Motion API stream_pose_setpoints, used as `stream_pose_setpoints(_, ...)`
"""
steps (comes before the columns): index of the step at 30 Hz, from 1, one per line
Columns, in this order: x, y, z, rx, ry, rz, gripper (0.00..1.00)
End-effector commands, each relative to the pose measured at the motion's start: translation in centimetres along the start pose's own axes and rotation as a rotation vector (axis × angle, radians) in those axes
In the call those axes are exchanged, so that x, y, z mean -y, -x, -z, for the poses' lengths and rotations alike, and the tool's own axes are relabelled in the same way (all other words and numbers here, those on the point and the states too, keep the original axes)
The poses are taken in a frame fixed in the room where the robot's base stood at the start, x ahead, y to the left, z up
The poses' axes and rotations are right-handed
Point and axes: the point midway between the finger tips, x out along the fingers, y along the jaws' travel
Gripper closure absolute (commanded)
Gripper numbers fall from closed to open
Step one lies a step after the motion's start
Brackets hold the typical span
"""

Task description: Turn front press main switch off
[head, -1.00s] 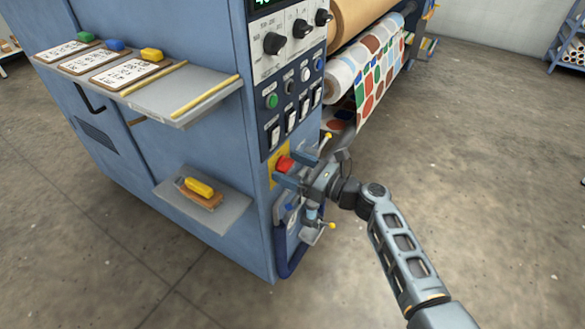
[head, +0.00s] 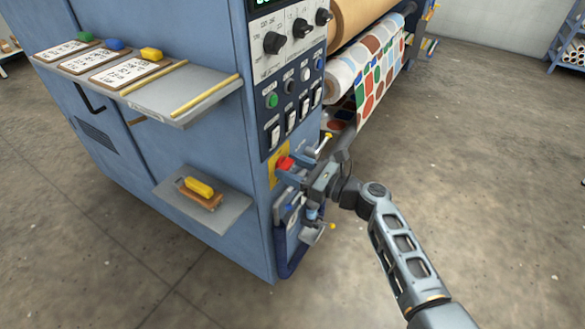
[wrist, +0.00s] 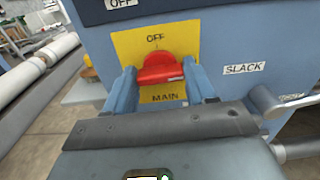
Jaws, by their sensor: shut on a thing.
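The main switch is a red knob (wrist: 160,68) on a yellow plate (wrist: 128,46) marked OFF above and MAIN below. It also shows as a red knob (head: 284,163) low on the press's front edge in the head view. My gripper (wrist: 159,74) has one blue-grey finger on each side of the knob and is shut on it. In the head view my gripper (head: 288,170) reaches the knob from the right. The fingers hide the knob's sides, and its pointer is not clear.
Above the switch is a panel with black dials (head: 274,43) and white rocker switches (head: 275,136). A lever with a yellow tip (head: 328,137) is close by my gripper. A SLACK label (wrist: 247,69) and grey handle (wrist: 266,100) are at the right in the wrist view.

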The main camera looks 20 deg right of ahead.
Motion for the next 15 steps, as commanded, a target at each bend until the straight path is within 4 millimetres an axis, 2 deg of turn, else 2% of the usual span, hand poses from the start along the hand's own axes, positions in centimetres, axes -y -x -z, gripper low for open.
stream_pose_setpoints(8, -0.07, -0.01, 0.31, 0.001, 0.166, -0.001, 0.75)
stream_pose_setpoints(15, -0.16, -0.03, 0.38, 0.002, 0.388, -0.002, 0.75)
